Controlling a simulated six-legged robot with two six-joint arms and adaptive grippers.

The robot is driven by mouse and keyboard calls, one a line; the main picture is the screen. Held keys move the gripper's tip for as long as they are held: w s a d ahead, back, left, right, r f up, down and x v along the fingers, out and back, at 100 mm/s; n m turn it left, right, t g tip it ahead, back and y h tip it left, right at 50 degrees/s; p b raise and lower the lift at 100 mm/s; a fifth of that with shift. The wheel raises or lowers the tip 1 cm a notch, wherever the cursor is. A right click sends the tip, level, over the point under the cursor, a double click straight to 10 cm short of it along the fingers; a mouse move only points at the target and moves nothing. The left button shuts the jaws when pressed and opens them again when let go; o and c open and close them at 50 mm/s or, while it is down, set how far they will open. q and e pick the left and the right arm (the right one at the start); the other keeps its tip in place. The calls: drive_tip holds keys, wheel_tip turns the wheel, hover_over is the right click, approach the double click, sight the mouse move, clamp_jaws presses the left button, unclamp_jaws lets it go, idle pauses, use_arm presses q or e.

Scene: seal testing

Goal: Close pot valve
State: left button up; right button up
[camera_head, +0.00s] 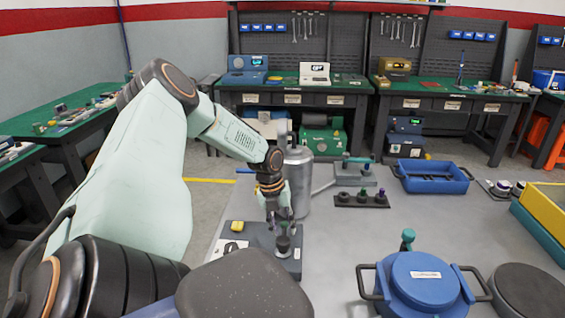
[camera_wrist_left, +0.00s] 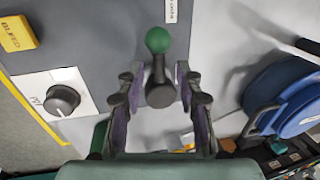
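A dark lever with a green ball end (camera_wrist_left: 158,41) stands on a grey panel (camera_wrist_left: 95,30) in the left wrist view; it looks like the valve handle. My left gripper (camera_wrist_left: 157,80) is open, with one finger on each side of the lever's dark lower part and small gaps showing. In the head view my left gripper (camera_head: 281,214) points down over the panel (camera_head: 255,233), largely covering the lever. A blue lidded pot (camera_head: 421,280) with side handles stands to the right, also partly in the left wrist view (camera_wrist_left: 300,105). My right gripper is out of view.
The panel carries a yellow tag (camera_wrist_left: 18,33) and a black knob (camera_wrist_left: 62,100). A silver cylinder (camera_head: 298,183) stands close behind my left gripper. A blue tray (camera_head: 432,177) and a small dark rack (camera_head: 361,200) lie farther back. The grey table between panel and pot is clear.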

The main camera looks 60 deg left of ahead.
sight(283, 231)
use_arm(q)
drive_tip(key=shift+r, duration=0.1)
wheel_tip(283, 231, up, 2)
drive_tip(key=shift+w, duration=0.1)
wheel_tip(283, 231, up, 8)
idle(0.7)
drive_tip(key=shift+f, duration=0.2)
idle(0.6)
